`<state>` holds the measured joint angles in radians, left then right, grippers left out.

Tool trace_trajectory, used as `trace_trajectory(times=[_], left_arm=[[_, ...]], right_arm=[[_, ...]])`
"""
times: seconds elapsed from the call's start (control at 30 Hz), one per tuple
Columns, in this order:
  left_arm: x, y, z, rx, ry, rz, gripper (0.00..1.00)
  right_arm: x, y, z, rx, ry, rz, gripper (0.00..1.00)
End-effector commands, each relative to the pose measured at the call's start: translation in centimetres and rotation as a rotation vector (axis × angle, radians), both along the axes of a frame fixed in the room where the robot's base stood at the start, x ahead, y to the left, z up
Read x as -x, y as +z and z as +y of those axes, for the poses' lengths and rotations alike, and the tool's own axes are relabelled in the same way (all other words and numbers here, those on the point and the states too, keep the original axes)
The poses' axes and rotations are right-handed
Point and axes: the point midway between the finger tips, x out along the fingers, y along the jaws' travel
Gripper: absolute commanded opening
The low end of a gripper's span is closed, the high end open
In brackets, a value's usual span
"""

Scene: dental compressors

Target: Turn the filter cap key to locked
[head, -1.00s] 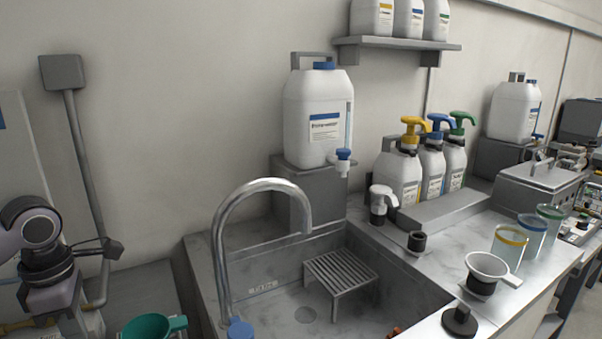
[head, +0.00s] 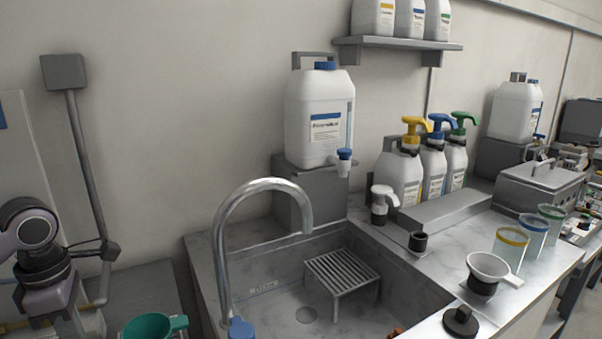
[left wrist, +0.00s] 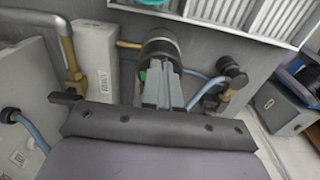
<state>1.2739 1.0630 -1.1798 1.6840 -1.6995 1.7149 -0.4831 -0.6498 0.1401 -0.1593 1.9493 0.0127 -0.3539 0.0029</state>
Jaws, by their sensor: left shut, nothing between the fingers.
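My left gripper (left wrist: 161,76) shows in the left wrist view, its grey fingers shut with nothing between them. The fingertips lie in front of a black round cylinder (left wrist: 158,44), which may be the filter housing or cap; they overlap its lower part, and I cannot tell whether they touch it. A small green bit shows just left of the fingers. I cannot make out the key or its position. In the head view only links of my left arm show at the left edge; the gripper is out of that picture. My right gripper is in neither view.
Around the cylinder are a brass pipe (left wrist: 69,50), a white box (left wrist: 97,60), a blue hose (left wrist: 201,93) and a black round fitting (left wrist: 232,70). A white slatted tray (left wrist: 250,14) is above. In the head view are a sink (head: 275,262) and a teal cup (head: 148,327).

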Motion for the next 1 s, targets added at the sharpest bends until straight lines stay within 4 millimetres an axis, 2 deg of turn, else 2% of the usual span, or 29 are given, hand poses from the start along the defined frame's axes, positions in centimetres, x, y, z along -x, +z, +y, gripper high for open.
trace_trajectory(times=[0.47, 1.0], left_arm=[[0.66, -0.02, -0.36, 0.000, 0.000, 0.001, 0.00], [0.48, 0.02, -0.96, 0.000, -0.002, 0.001, 0.00]], right_arm=[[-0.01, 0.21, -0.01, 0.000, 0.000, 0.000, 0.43], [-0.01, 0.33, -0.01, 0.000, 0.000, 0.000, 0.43]])
